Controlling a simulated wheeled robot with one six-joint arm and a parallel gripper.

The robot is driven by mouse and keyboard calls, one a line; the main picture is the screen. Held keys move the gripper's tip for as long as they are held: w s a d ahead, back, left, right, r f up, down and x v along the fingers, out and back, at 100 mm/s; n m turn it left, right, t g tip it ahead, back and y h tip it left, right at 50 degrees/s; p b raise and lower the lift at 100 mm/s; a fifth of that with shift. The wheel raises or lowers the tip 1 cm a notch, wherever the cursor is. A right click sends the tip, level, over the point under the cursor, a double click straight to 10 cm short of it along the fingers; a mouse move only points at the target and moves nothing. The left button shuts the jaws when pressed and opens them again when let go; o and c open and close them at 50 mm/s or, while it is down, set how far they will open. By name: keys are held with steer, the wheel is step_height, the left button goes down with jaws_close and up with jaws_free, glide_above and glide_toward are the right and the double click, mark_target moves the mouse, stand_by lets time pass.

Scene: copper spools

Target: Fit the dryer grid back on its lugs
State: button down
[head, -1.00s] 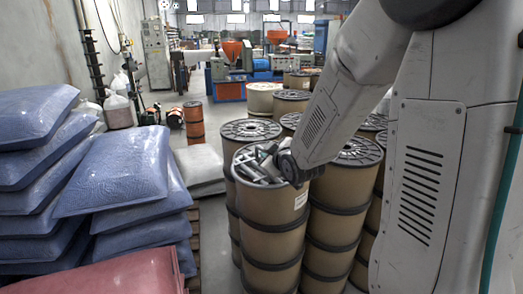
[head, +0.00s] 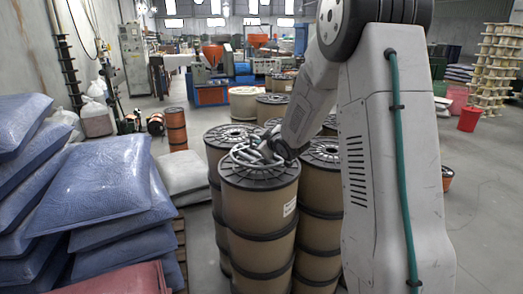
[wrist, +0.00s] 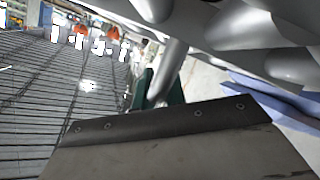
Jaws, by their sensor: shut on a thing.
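My gripper (wrist: 160,92) shows in the wrist view as two dark green fingers closed around a grey rod-like piece (wrist: 173,65). More thick grey tube shapes (wrist: 245,25) fill the upper right, very close. In the head view my arm reaches down to a heap of grey pieces (head: 250,152) on top of a brown spool (head: 258,205); the fingers cannot be made out there. A grey plate with a dark bolted strip crosses the bottom of the wrist view. I cannot pick out the dryer grid or its lugs.
Stacked brown spools (head: 318,210) stand right beside the heap. Blue sacks (head: 105,185) are piled at the left, with a red sack (head: 115,280) in front. Open floor lies at right.

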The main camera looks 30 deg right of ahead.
steer(key=shift+w+d+f, duration=0.1)
steer(key=shift+d+f, duration=0.05)
steer(key=shift+f, duration=1.55)
steer(key=shift+f, duration=0.15)
steer(key=c, duration=1.5)
jaws_free()
steer(key=shift+o, duration=0.2)
